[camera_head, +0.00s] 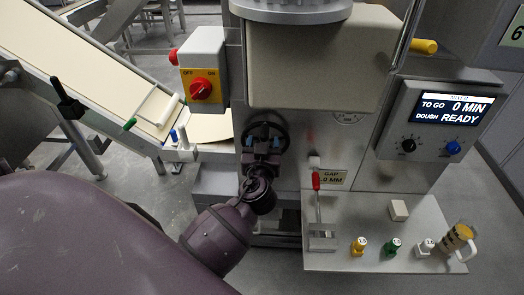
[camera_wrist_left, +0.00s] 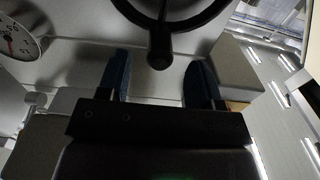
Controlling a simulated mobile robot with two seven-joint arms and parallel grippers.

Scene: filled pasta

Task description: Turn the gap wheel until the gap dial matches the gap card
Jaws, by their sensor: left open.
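The gap wheel (camera_head: 281,128) is a black handwheel on the machine's front, partly hidden by my left gripper (camera_head: 262,134). In the left wrist view, the wheel's rim (camera_wrist_left: 166,22) shows at the top with a round black knob (camera_wrist_left: 160,54). My left gripper is open, with its blue fingers (camera_wrist_left: 162,68) on either side of the knob, apart from it. The gap dial (camera_head: 348,118) is right of the wheel; its red needle shows in the left wrist view (camera_wrist_left: 17,42), but its reading is unclear. The gap card (camera_head: 333,178) reads "GAP" and ".0 MM", its first digit hidden. My right gripper is not in view.
A red-handled lever (camera_head: 316,180) stands in front of the card. A shelf (camera_head: 370,240) below holds small coloured-top containers and a jug (camera_head: 456,240). A red switch (camera_head: 201,89) is upper left of the wheel. A display (camera_head: 449,111) reads "DOUGH READY".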

